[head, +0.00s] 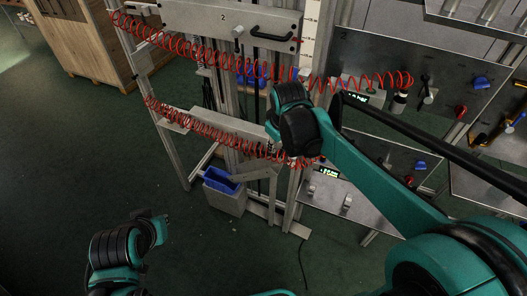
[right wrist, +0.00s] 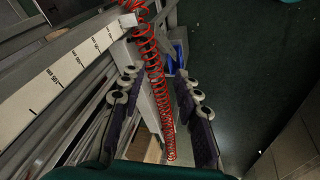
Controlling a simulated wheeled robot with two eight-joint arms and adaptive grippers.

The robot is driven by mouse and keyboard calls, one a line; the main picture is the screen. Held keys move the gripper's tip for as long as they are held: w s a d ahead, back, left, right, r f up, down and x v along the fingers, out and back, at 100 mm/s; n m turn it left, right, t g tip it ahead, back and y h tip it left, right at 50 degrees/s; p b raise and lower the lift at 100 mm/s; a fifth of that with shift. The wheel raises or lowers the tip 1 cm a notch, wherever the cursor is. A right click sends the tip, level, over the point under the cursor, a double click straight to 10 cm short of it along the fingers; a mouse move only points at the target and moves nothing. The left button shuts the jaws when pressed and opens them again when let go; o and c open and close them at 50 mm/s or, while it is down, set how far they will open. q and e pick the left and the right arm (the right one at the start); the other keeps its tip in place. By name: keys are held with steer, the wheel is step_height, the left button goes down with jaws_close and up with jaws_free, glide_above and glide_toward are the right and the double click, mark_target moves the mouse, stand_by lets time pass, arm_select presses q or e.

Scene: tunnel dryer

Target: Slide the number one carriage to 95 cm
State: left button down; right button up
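A grey carriage marked 2 (head: 225,20), with a dark bar handle and small levers, sits at the top of the frame in the head view. A second grey plate (head: 235,122) lies lower; I see no number on it, and my right arm covers its right end. A white scale (head: 312,32) runs beside the upright; it also shows in the right wrist view (right wrist: 68,78), its figures hard to read. My right gripper (right wrist: 156,75) is open, with a red coiled hose between its fingers in view. My left gripper (head: 151,222) is low at the left, away from both carriages; its opening is unclear.
Red coiled hoses (head: 195,50) hang across the frame. A grey box with a blue bin (head: 219,180) stands below. Panels with knobs and a small display (head: 357,96) fill the right. A wooden crate (head: 85,38) stands back left. The green floor at left is clear.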

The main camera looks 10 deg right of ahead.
steer(key=w+f+n+g, duration=0.1)
steer(key=w+f+n, duration=0.1)
steer(key=w+f, duration=0.4)
steer(key=n+g+b, duration=0.2)
steer(key=n, duration=0.1)
glide_toward(264, 153)
steer(key=shift+h, duration=0.3)
steer(key=f+b, duration=0.1)
steer(key=f, duration=0.4)
steer(key=w+f+b, duration=0.1)
steer(key=f, duration=0.1)
steer(key=shift+d+f+b, duration=0.3)
steer(key=shift+f, duration=0.1)
steer(key=shift+r, duration=0.1)
jaws_close()
